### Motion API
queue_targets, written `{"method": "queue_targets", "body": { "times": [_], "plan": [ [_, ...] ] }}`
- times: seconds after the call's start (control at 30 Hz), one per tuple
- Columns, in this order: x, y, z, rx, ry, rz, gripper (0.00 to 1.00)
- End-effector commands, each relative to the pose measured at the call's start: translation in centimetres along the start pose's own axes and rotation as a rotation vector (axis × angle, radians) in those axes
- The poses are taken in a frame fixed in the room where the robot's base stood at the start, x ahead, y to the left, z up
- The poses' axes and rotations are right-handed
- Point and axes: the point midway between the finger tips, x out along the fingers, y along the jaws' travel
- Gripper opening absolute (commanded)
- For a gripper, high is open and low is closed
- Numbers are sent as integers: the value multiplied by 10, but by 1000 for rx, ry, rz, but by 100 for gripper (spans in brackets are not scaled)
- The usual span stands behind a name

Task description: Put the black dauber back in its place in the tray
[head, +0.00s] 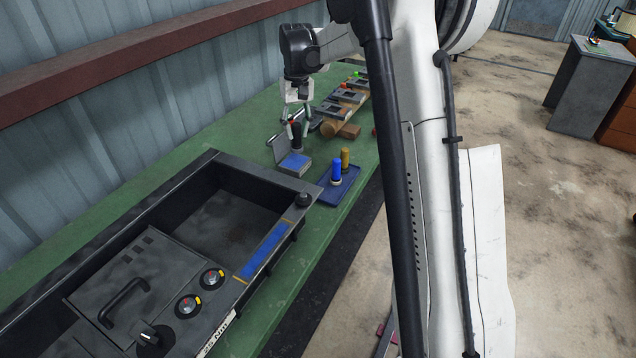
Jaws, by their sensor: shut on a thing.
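My gripper (296,121) points down and is shut on the black dauber (297,137), which is upright. The dauber's lower end is at or just above an open grey box with a blue pad (294,162); I cannot tell whether they touch. The blue tray (325,199) lies to the right of and nearer than the box. A blue dauber (336,172) and a yellow dauber (345,157) stand upright in it. The tray's empty places are too small to make out.
A large dark metal housing (215,160) with a blue strip (265,250) fills the near left of the green bench (215,125). My arm hides part of the bench's right side.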

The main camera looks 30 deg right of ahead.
Motion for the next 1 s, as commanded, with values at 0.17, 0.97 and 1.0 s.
{"method": "queue_targets", "body": {
  "times": [0.17,0.97,1.0],
  "plan": [
    [11,38,45,62,10,4,0],
    [92,70,78,110,17,8,0],
    [95,70,77,110,17,8,0]
  ]
}}
